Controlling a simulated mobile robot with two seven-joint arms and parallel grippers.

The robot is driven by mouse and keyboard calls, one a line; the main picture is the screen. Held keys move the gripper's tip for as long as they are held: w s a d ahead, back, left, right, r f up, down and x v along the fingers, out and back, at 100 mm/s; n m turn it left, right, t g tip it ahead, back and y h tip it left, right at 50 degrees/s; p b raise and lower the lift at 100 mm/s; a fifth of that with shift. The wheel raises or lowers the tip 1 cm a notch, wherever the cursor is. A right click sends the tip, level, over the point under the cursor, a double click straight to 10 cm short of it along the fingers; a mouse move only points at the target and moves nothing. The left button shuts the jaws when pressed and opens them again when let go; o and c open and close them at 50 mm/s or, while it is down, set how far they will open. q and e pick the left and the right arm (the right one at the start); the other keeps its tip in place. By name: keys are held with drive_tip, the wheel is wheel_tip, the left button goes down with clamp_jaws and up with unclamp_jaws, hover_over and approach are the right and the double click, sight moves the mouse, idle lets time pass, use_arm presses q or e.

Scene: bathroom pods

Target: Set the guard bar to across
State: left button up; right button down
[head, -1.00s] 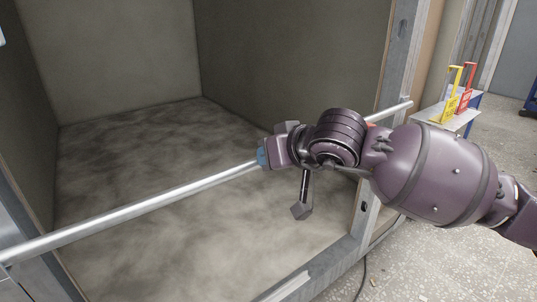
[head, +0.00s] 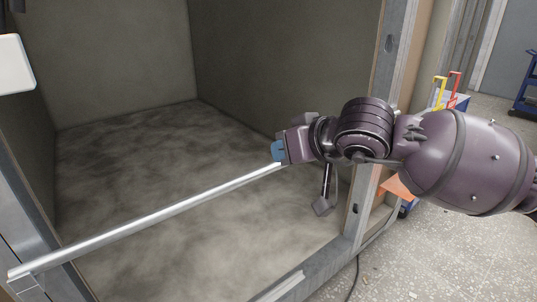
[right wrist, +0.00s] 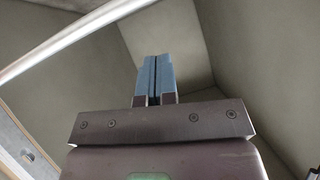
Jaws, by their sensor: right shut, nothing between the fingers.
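The guard bar (head: 150,219) is a long silver tube. In the head view it runs from the left post of the pod opening up and right across the opening, until my right arm hides the rest of it. Its right end is hidden. My right gripper (head: 278,151) has blue fingertips, which are shut and empty, just above the bar in the picture. In the right wrist view the fingers (right wrist: 154,80) are pressed together, and the bar (right wrist: 70,40) passes at the upper left, apart from them. My left gripper is not in view.
The pod's grey right post (head: 376,130) stands behind my arm. The pod floor (head: 190,150) is clear. A white panel (head: 15,65) is at the upper left. Yellow (head: 437,92) and red (head: 453,88) handled items stand at the right, and a blue cart (head: 525,95) is beyond.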

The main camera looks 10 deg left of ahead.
drive_tip(key=v, duration=0.4)
drive_tip(key=shift+s+a+r+p, duration=0.15)
drive_tip(key=shift+r+p, duration=0.05)
drive_tip(key=shift+p, duration=0.15)
